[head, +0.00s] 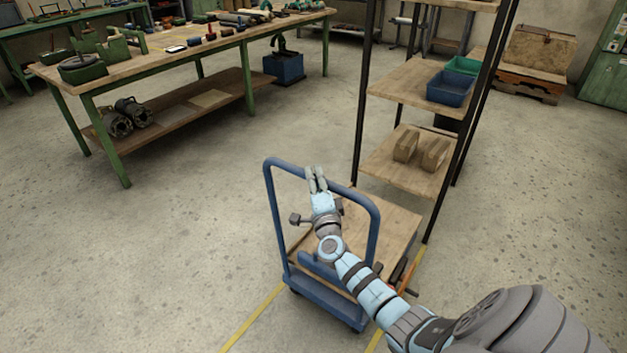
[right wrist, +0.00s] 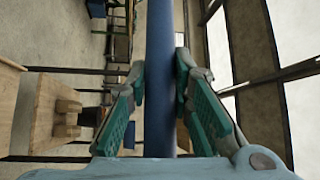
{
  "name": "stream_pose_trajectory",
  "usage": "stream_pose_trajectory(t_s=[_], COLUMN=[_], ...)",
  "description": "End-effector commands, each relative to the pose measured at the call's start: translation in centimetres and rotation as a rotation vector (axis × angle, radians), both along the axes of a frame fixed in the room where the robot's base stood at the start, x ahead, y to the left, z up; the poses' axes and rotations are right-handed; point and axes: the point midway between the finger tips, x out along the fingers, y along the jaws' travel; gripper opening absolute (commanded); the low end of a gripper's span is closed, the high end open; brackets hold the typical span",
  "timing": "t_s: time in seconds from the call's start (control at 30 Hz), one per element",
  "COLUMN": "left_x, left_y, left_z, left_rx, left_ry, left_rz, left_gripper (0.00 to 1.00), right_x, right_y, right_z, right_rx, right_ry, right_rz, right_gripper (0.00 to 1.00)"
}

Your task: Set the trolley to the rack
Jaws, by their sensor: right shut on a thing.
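The trolley (head: 274,225) has a blue tube frame and a flat wooden deck (head: 395,222). It stands in the lower middle of the head view, its deck's far end close to the foot of the rack; my arm hides part of the deck. The rack (head: 400,85) has black posts and wooden shelves. My right gripper (head: 316,180) is at the top bar of the trolley's handle. In the right wrist view the blue bar (right wrist: 159,75) runs between the fingers, which are shut on it. My left gripper is not in view.
Yellow lines (head: 252,318) run along the floor beside the trolley. A green-legged workbench (head: 215,45) with tools stands at the upper left. The rack holds blue (head: 450,88) and green bins and two brown boxes (head: 406,145). The floor left of the trolley is clear.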

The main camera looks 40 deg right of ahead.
Motion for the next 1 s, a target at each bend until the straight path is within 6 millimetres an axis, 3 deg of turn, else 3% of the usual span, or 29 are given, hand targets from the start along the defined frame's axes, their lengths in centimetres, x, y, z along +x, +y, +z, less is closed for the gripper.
stream_pose_trajectory(t_s=[0.3, 0.47, 0.7, 0.73, 0.83, 1.0], left_x=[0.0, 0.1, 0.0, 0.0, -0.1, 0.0], left_y=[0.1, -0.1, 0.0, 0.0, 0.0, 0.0], left_z=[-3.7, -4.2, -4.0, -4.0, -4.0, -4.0], left_rx=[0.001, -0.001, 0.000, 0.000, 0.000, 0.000], left_ry=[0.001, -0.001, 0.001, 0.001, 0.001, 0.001], left_rz=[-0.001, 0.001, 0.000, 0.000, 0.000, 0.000], left_gripper=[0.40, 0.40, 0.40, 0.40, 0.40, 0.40], right_x=[2.1, 2.4, 2.4, 2.4, 2.4, 2.5], right_y=[-7.3, -8.6, -8.7, -8.7, -8.7, -8.5], right_z=[0.0, 0.2, 0.4, 0.4, 0.4, 0.3], right_rx=[-0.012, -0.007, -0.007, -0.007, -0.007, -0.005], right_ry=[-0.008, -0.004, -0.005, -0.005, -0.004, -0.004], right_rz=[-0.008, -0.008, -0.009, -0.009, -0.008, -0.006], right_gripper=[0.00, 0.00, 0.00, 0.22, 0.38, 0.41])
